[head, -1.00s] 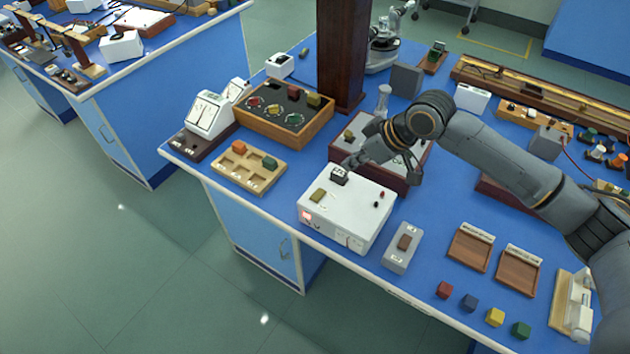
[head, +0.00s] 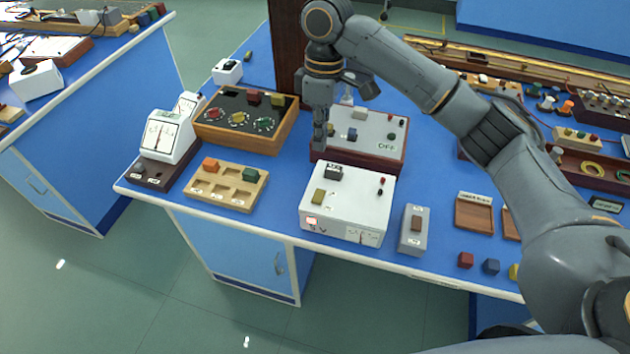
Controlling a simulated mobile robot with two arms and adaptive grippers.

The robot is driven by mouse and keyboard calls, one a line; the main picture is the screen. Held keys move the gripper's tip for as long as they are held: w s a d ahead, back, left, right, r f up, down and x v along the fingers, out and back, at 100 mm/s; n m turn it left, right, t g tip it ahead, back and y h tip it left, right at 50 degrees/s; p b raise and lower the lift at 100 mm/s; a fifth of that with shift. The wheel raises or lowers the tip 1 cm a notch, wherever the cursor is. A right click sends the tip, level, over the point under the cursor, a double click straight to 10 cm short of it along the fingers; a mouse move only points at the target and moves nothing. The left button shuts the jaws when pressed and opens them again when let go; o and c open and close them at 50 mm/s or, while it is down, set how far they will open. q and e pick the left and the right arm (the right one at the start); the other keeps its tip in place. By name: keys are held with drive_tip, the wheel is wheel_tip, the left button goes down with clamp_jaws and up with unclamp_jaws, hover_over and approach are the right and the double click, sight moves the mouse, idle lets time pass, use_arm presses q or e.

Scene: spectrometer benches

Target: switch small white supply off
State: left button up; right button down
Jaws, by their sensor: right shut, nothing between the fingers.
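The small white supply (head: 352,208) is a white box near the bench's front edge. A black rocker switch (head: 333,173) sits at the back left of its top; its position is too small to read surely. An olive block (head: 319,196) lies on the top, and a red and a black terminal are at the right. A small red indicator (head: 312,221) shows bright on the front face. My right gripper (head: 320,146) points down, shut and empty. In the picture its tips appear just above and left of the switch, apart from it. My left gripper is not in view.
Behind the supply stands a wider wood-sided box (head: 366,155) labelled OFF. A grey box (head: 412,230) is right of the supply. A wooden compartment tray (head: 222,198) and a meter (head: 165,138) stand left. Blue bench top shows between them.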

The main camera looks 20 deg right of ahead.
sight(316, 198)
drive_tip(key=f, duration=0.4)
drive_tip(key=s+f+p, duration=0.1)
drive_tip(key=f, duration=0.3)
drive_tip(key=a+f+p, duration=0.1)
drive_tip(key=f, duration=0.3)
drive_tip(key=shift+s+a+f, duration=0.1)
drive_tip(key=shift+s+f, duration=0.15)
drive_tip(key=shift+f+p, duration=0.35)
drive_tip(key=shift+f, duration=0.2)
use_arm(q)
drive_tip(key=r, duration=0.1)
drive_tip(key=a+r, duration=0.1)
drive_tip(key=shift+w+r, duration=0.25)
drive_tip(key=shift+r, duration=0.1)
use_arm(e)
drive_tip(key=shift+f, duration=0.15)
drive_tip(key=shift+s+a+p, duration=0.1)
drive_tip(key=shift+s+p, duration=0.1)
drive_tip(key=shift+p, duration=0.35)
drive_tip(key=shift+f+t, duration=0.15)
drive_tip(key=shift+t, duration=0.15)
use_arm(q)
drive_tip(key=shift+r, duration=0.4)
use_arm(e)
drive_tip(key=shift+w, duration=0.1)
